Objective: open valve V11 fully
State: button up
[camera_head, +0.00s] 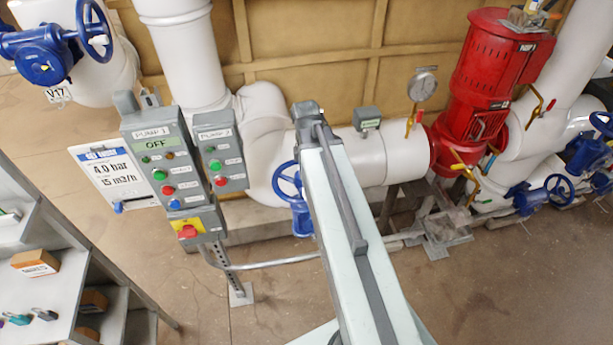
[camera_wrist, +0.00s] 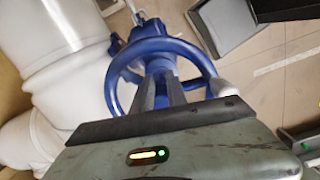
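A blue valve handwheel (camera_head: 287,185) stands in front of the white pipe in the head view, partly hidden behind my arm. In the wrist view a blue handwheel (camera_wrist: 120,75) with its blue valve body fills the upper middle. My gripper (camera_wrist: 161,82) reaches over the near side of this wheel towards its hub. Its two dark fingers are close together, with a narrow strip of blue between them. I cannot tell whether they touch or clamp it. The head view does not show my gripper. No V11 tag is readable, so I cannot confirm which valve this is.
A pump control box (camera_head: 158,150) reading OFF stands left of the wheel, with a smaller box (camera_head: 220,150) beside it. A valve tagged V17 (camera_head: 40,50) is at upper left. A shelf (camera_head: 40,255) stands at lower left. A red pump (camera_head: 480,85) is at right. The front floor is clear.

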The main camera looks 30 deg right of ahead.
jog(key=o, duration=0.4)
jog(key=shift+y, duration=0.4)
jog(key=w+a+r+p, duration=0.1)
jog(key=p, duration=0.1)
jog(key=w+a+r+p, duration=0.1)
jog(key=w+r+p, duration=0.1)
jog(key=shift+a, duration=0.1)
jog(key=shift+o, duration=0.2)
jog(key=shift+s+a+r+p, duration=0.3)
jog(key=shift+a+r+p, duration=0.2)
jog(key=shift+a+r, duration=0.25)
jog(key=shift+s+d+r+p, duration=0.25)
jog(key=shift+d+r+p, duration=0.35)
jog(key=shift+r+p, duration=0.15)
jog(key=shift+w+f, duration=0.1)
jog(key=shift+f, duration=0.1)
jog(key=shift+a, duration=0.2)
jog(key=shift+d+r, duration=0.15)
jog(key=shift+r, duration=0.2)
notch_tip(320, 180, up, 5)
jog(key=p, duration=0.5)
jog(key=shift+r, duration=0.15)
